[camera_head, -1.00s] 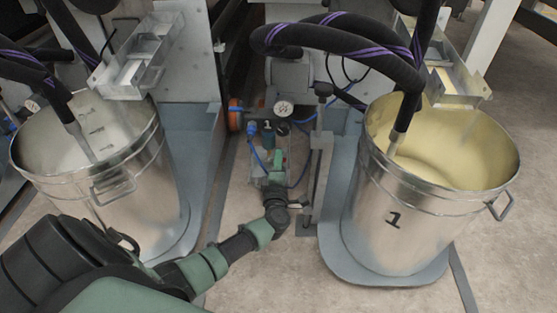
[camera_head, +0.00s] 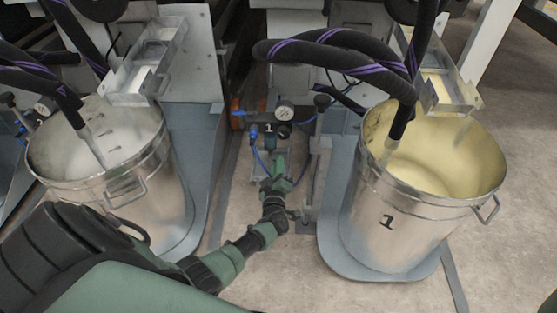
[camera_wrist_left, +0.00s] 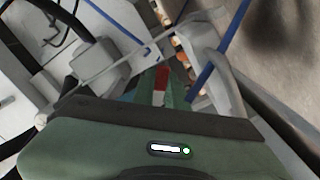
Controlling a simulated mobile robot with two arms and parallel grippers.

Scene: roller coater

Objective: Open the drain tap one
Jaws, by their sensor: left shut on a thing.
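The pump unit marked 1 (camera_head: 268,128) stands between the two metal buckets in the head view, with a pressure gauge and blue hoses. My left gripper (camera_head: 279,171) is low in front of it. In the left wrist view, a small red-and-white piece (camera_wrist_left: 160,84), which looks like the handle of drain tap one, sits at my left gripper (camera_wrist_left: 160,97). The gripper is shut on it. The tap body is mostly hidden behind the gripper in the head view. My right gripper is not in view.
The bucket marked 1 (camera_head: 415,217) stands on the right, with yellowish contents and a thick black hose (camera_head: 335,50) above. Another bucket (camera_head: 120,190) with whitish contents stands on the left, close to my left arm.

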